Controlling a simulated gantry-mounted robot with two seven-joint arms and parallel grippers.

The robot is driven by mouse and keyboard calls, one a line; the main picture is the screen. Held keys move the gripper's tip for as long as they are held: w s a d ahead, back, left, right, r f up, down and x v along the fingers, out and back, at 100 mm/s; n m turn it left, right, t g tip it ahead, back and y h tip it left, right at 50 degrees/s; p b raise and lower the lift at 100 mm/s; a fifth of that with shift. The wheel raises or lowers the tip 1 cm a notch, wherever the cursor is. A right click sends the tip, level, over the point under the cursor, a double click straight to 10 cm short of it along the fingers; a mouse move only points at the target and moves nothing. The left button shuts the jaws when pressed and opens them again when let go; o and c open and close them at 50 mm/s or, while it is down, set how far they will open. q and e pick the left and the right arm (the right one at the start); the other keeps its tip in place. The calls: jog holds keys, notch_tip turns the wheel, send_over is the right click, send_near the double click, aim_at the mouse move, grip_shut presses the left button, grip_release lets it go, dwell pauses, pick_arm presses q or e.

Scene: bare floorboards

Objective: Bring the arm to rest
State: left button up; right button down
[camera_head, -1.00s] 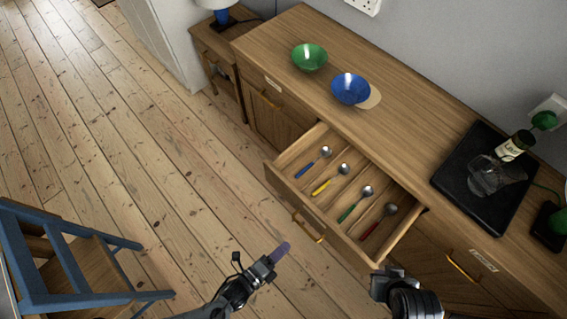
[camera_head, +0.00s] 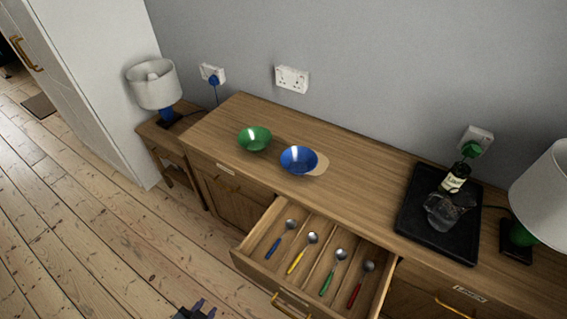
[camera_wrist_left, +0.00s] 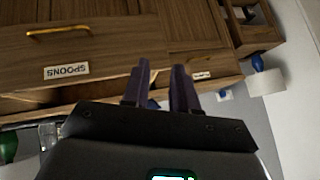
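My left gripper (camera_head: 195,311) only just shows at the bottom edge of the head view, over the floor in front of the drawer. In the left wrist view its two dark purple fingers (camera_wrist_left: 161,82) are apart, with nothing held between them. The wrist view is turned over and faces the wooden sideboard front, with an upside-down label reading "SPOONS" (camera_wrist_left: 66,71). My right gripper is in neither view now.
An open drawer (camera_head: 282,298) juts from the sideboard (camera_head: 355,183), holding several spoons with coloured handles. On top are a green bowl (camera_head: 254,139), a blue bowl (camera_head: 298,160) and a black tray (camera_head: 412,226) with a bottle and a glass. Floor at left (camera_head: 90,240) is clear.

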pick_arm(q)
jog(key=s+a+n+g, duration=0.2)
jog(key=s+n+g, duration=0.3)
jog(key=s, duration=0.3)
notch_tip(320, 180, up, 36)
jog(key=p, duration=3.5)
jog(key=shift+w+y, duration=0.3)
jog(key=shift+y, duration=0.1)
jog(key=shift+s+a+f, duration=0.1)
jog(key=shift+f, duration=0.05)
